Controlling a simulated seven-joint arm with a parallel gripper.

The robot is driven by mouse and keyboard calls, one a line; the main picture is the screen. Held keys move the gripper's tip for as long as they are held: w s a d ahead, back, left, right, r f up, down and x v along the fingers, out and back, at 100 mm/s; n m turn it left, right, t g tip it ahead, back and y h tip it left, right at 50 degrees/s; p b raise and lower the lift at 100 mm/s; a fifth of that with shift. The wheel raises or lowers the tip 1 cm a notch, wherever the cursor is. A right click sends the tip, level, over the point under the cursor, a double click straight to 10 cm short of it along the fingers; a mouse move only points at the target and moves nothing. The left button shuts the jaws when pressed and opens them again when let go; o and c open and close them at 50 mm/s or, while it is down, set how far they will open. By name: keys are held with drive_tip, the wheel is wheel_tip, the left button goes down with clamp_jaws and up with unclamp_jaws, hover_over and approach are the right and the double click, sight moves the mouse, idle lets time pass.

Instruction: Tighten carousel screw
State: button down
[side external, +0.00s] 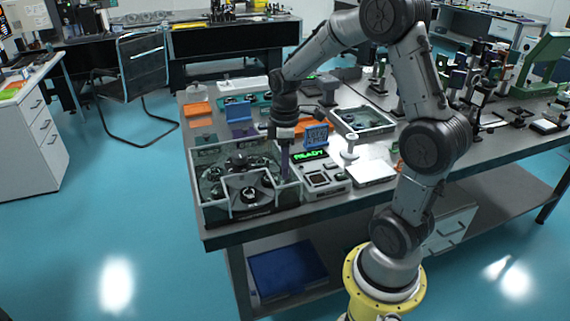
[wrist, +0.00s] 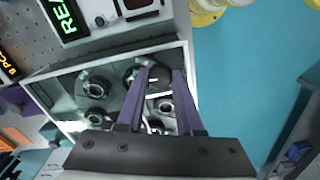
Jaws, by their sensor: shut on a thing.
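The carousel is a set of dark round holders (wrist: 96,86) inside an open box with pale rims (wrist: 110,58). In the side external view, the box (side external: 250,211) has clear walls and stands at the table's near left corner; several black round parts (side external: 249,195) show inside. My gripper (wrist: 163,72) has two purple fingers pointing down and is shut on a small dark piece (wrist: 160,75), apparently the carousel screw. In the side external view, my gripper (side external: 285,172) is at the box's right side. The fingers hide part of the carousel, and I cannot tell whether the piece is seated.
A control unit (side external: 322,178) with a green READY display (side external: 310,154) stands right of the box. Orange and blue blocks are behind the box.

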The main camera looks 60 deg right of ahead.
drive_tip(key=shift+r+n, duration=0.15)
drive_tip(key=shift+n, duration=0.25)
drive_tip(key=c, duration=0.5)
unclamp_jaws()
drive_tip(key=shift+c, duration=0.2)
wheel_tip(320, 180, up, 14)
drive_tip(key=shift+f, duration=0.2)
